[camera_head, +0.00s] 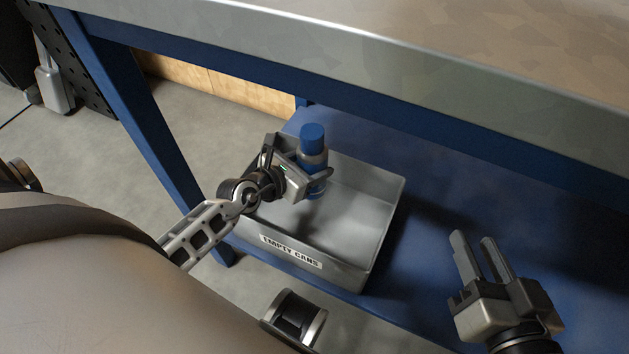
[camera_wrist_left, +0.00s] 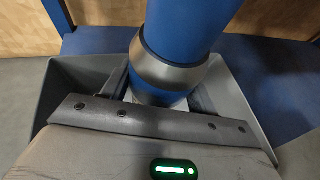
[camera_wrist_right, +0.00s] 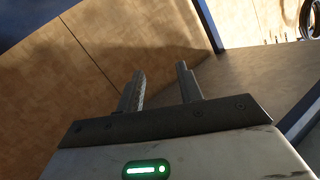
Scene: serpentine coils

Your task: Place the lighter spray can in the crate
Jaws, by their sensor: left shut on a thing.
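A blue spray can (camera_head: 312,147) with a grey band is upright over the grey crate labelled "EMPTY CANS" (camera_head: 368,243). My left gripper (camera_head: 312,180) is shut on the can. The can fills the middle of the left wrist view (camera_wrist_left: 180,40), with the crate's walls (camera_wrist_left: 60,95) showing around and below it. I cannot tell whether the can's base touches the crate floor. My right gripper (camera_head: 478,255) is empty with its fingers apart, right of the crate; its fingers also show in the right wrist view (camera_wrist_right: 160,88). No second can is visible.
The crate stands on a blue lower shelf (camera_head: 450,220) beneath a workbench top (camera_head: 400,50). A blue bench leg (camera_head: 140,120) rises left of the crate. The shelf right of the crate looks clear. A wooden panel (camera_head: 230,90) stands behind.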

